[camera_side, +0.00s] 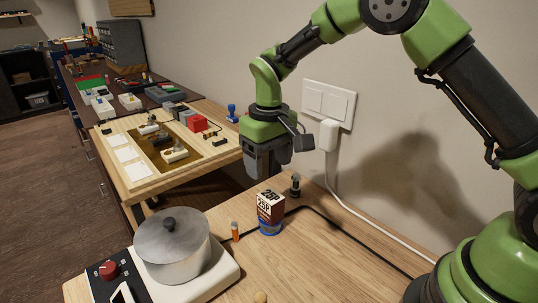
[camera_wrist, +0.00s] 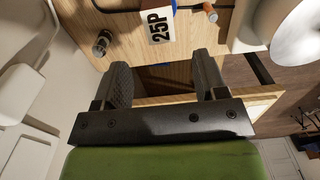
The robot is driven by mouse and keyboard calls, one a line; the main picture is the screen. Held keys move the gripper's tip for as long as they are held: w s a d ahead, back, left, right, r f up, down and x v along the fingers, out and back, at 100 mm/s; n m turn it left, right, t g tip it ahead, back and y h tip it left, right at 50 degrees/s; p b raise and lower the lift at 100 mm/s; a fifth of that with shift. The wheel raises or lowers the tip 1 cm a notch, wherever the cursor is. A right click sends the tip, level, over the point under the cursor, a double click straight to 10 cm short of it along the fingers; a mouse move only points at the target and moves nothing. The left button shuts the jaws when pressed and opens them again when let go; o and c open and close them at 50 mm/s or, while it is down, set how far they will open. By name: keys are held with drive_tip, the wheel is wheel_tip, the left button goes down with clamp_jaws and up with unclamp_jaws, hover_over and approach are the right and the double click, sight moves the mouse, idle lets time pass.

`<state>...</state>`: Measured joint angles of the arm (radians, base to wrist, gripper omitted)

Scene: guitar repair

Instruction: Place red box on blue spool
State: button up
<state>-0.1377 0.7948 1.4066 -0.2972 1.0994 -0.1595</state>
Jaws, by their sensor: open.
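A small box marked 25P (camera_side: 270,207), with a pale top and dark reddish sides, rests on top of the blue spool (camera_side: 270,229) on the wooden table. The box looks roughly upright. In the wrist view the box's pale face (camera_wrist: 159,26) shows just beyond my fingertips, and a little blue of the spool shows behind it at the top edge. My gripper (camera_side: 266,176) is above and behind the box, apart from it. In the wrist view my gripper (camera_wrist: 163,62) has its two fingers spread with nothing between them.
A steel pot (camera_side: 172,245) stands on a white hotplate at the front left. An orange-capped small cylinder (camera_side: 235,232) and a dark small bottle (camera_side: 295,186) stand near the spool. A black cable crosses the table. A wooden tray bench (camera_side: 128,192) lies behind.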

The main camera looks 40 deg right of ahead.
drive_tip(key=s+d+r+m+t+y, duration=0.1)
drive_tip(key=s+r+t, duration=0.1)
drive_tip(key=s+r, duration=0.35)
drive_tip(key=s+d+r+m+t, duration=0.1)
drive_tip(key=s+r, duration=0.2)
drive_tip(key=r, duration=0.6)
drive_tip(key=s+r+m+t+y, duration=0.1)
drive_tip(key=s+t, duration=0.3)
drive_tip(key=s, duration=1)
drive_tip(key=shift+s+d+r+m, duration=0.25)
drive_tip(key=shift+s+r+m, duration=0.1)
drive_tip(key=shift+r+m, duration=0.15)
